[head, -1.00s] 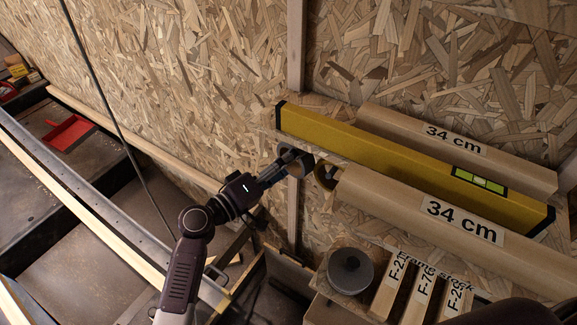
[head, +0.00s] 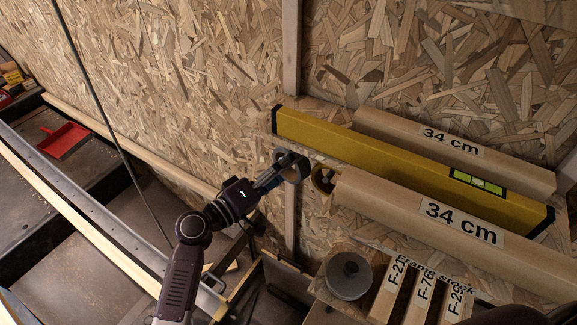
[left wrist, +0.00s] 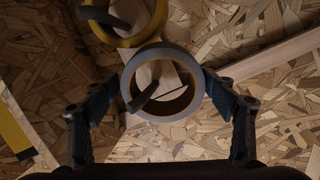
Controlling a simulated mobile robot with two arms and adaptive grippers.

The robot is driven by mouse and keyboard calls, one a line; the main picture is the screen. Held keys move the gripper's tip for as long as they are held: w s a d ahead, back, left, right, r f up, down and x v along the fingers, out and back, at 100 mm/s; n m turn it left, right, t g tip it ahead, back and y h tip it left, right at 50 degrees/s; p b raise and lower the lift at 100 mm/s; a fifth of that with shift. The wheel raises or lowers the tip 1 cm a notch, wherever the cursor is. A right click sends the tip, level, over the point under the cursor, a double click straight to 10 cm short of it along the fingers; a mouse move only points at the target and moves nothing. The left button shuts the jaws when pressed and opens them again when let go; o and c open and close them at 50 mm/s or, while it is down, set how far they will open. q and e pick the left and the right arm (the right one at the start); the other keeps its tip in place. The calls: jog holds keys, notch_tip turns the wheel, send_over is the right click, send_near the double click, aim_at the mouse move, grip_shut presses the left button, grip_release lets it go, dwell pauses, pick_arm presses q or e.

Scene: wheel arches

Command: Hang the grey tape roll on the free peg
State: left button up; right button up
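The grey tape roll (left wrist: 196,98) is in the middle of the left wrist view, close to the board, with a dark peg (left wrist: 146,92) showing through its hole. In the head view the roll (head: 305,169) is at the end of my left arm. My left gripper (left wrist: 163,82) has a finger on each side of the roll, apparently touching its outer rim. It also shows in the head view (head: 291,168). A yellow tape roll (left wrist: 134,40) hangs on another peg beside it. My right gripper is not in view.
A yellow level (head: 380,155) and two brown tubes labelled 34 cm (head: 400,207) lie right of the roll. Below them are a grey round object (head: 349,276) and labelled stock pieces (head: 388,290). A red dustpan (head: 64,139) lies far left.

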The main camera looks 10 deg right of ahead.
pick_arm(q)
jog(key=shift+o, duration=0.8)
jog(key=shift+a, duration=0.15)
jog(key=v, duration=1.1)
jog(key=shift+s+a, duration=0.25)
jog(key=shift+a, duration=0.05)
